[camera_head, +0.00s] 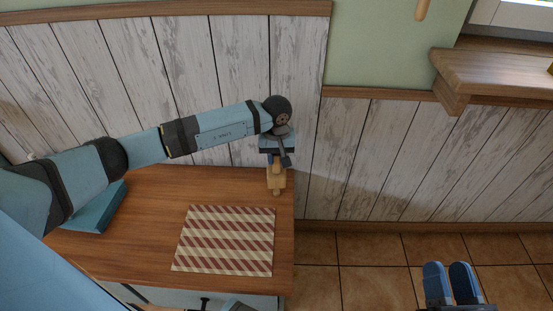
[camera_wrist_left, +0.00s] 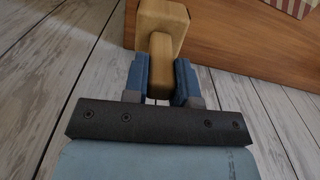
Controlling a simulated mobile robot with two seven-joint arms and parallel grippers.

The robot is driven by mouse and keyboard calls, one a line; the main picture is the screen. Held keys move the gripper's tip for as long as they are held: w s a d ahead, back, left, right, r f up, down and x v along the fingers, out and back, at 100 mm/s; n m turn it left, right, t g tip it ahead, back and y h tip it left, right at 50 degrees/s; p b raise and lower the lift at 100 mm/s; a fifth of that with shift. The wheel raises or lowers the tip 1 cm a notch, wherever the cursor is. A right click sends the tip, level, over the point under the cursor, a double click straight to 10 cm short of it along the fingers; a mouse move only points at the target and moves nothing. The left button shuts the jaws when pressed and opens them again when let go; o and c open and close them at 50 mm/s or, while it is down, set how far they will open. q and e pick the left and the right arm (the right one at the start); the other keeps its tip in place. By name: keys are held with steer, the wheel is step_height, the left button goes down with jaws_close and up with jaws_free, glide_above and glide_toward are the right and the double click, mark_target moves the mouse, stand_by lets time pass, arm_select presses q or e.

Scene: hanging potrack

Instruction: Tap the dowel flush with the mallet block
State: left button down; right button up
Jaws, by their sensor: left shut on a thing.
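The mallet block (camera_head: 276,184) is a pale wooden block with a narrower handle, near the table's back right corner. In the left wrist view its head (camera_wrist_left: 163,22) is at the top and its handle (camera_wrist_left: 160,66) runs down between the blue fingers. My left gripper (camera_head: 275,160) is shut on the handle. I cannot tell whether the block touches the table. A light wooden rod (camera_head: 422,9) shows at the top edge before the green wall; I cannot tell whether it is the dowel. My right gripper (camera_head: 447,283) is empty at the bottom right, its fingers slightly apart.
The wooden table (camera_head: 150,230) carries a red and cream striped mat (camera_head: 226,240) and a teal flat object (camera_head: 95,208), partly behind my left arm. White plank walls stand behind. A wooden ledge (camera_head: 500,75) juts out at upper right. Tiled floor (camera_head: 370,250) is clear right of the table.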

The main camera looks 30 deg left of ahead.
mark_target(277, 169)
arm_select(q)
step_height(277, 169, down, 6)
steer(key=b, duration=0.4)
steer(key=shift+r, duration=0.3)
step_height(277, 169, up, 4)
steer(key=p, duration=0.3)
steer(key=shift+r, duration=0.2)
